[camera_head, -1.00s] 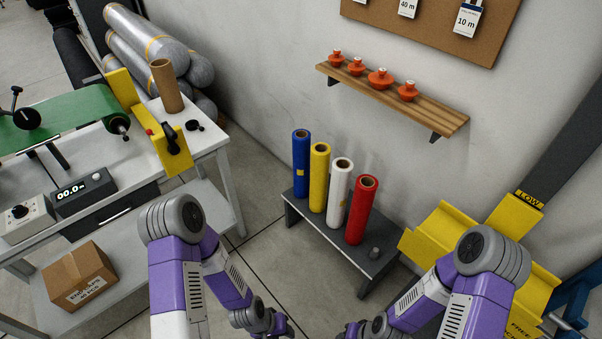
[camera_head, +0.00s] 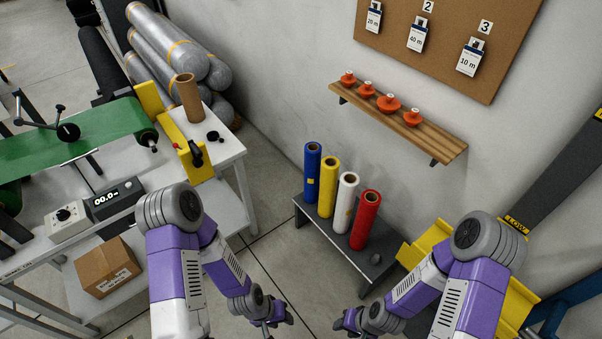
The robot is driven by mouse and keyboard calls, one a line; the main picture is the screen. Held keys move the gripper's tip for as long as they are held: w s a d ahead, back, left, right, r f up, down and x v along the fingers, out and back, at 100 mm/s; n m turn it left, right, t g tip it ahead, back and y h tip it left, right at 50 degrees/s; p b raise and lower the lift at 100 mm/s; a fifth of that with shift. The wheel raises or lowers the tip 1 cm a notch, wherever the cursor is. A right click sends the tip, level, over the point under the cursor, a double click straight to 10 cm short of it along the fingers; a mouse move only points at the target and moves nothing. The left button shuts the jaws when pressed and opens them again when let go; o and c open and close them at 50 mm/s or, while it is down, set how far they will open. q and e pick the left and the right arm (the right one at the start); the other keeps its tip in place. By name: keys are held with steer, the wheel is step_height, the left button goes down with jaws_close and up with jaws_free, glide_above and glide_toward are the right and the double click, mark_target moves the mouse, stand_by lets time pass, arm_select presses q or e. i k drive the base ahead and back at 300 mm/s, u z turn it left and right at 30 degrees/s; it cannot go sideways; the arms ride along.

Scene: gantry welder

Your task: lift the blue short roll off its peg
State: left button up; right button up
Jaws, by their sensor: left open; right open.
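The blue short roll (camera_head: 312,172) stands upright at the left end of a row on a low dark stand (camera_head: 355,252). Yellow (camera_head: 328,188), white (camera_head: 346,203) and red (camera_head: 365,220) rolls stand to its right. The pegs are hidden inside the rolls. My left gripper (camera_head: 282,320) is open and empty, low in front of the stand. My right gripper (camera_head: 345,322) is open and empty, also in front of the stand, to the right of the left one. Both are well apart from the blue roll.
A white bench (camera_head: 225,150) with a green belt (camera_head: 85,135) and a brown roll (camera_head: 187,98) stands at left. A wooden shelf (camera_head: 400,125) with orange pieces is on the wall above the stand. A yellow rack (camera_head: 425,243) stands right of the stand. Floor between bench and stand is clear.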

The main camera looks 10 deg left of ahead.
mark_target(312, 149)
steer(key=u, duration=2.1)
steer(key=i, duration=2.1)
steer(key=z, duration=3.8)
steer(key=i, duration=1.65)
